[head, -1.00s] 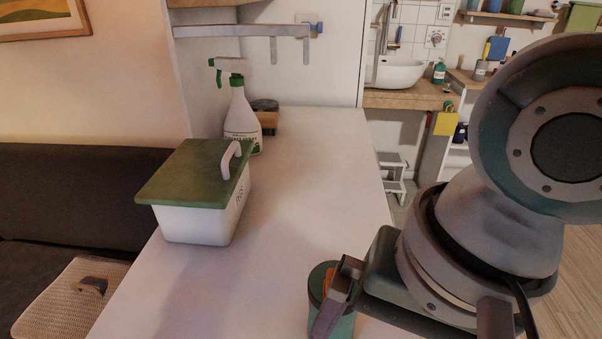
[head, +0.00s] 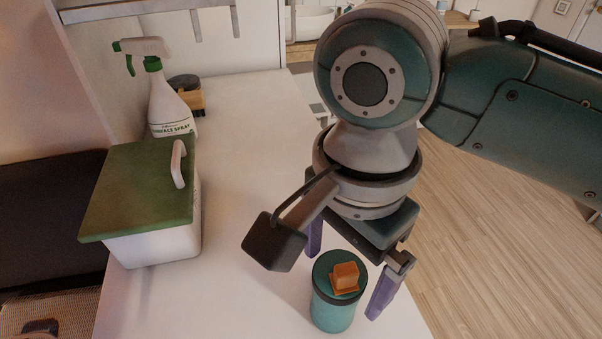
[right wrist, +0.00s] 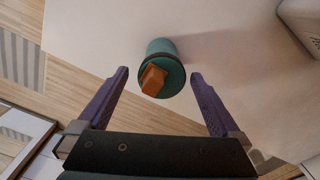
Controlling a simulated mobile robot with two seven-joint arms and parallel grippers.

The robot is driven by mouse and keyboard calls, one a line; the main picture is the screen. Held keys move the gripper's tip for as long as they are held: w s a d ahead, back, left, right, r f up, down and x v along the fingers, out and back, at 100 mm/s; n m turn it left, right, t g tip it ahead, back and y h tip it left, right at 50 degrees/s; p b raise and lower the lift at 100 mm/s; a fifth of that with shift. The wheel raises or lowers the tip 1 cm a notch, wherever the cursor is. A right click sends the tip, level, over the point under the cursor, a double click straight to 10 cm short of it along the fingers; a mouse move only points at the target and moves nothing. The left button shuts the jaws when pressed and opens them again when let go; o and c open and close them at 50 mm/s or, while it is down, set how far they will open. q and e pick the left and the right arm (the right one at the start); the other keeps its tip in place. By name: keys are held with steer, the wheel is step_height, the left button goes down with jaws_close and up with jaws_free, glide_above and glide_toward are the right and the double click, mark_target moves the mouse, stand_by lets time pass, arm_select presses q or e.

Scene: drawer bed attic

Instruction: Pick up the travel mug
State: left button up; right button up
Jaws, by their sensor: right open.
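The travel mug (head: 335,310) is a teal cylinder with a dark lid and an orange-brown piece on top. It stands upright on the white counter near its right edge. It also shows in the right wrist view (right wrist: 162,52), just beyond the fingertips. My right gripper (head: 345,285) is open, with its purple fingers apart on either side of the mug in the head view. In the right wrist view the open fingers (right wrist: 158,75) have the mug's lid between and slightly ahead of their tips. No grip on the mug shows. My left gripper is not in view.
A white box with a green lid (head: 140,190) stands on the counter (head: 240,130) to the left. Behind it are a spray bottle (head: 170,105) and a dark-topped wooden item (head: 188,95). The counter between box and mug is clear. Wooden floor (head: 480,230) lies to the right.

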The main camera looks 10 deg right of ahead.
step_height(320, 180, down, 6)
steer(key=shift+r+b, duration=0.25)
steer(key=shift+b, duration=0.35)
steer(key=shift+a, duration=0.1)
steer(key=c, duration=1.5)
steer(key=shift+r, duration=0.1)
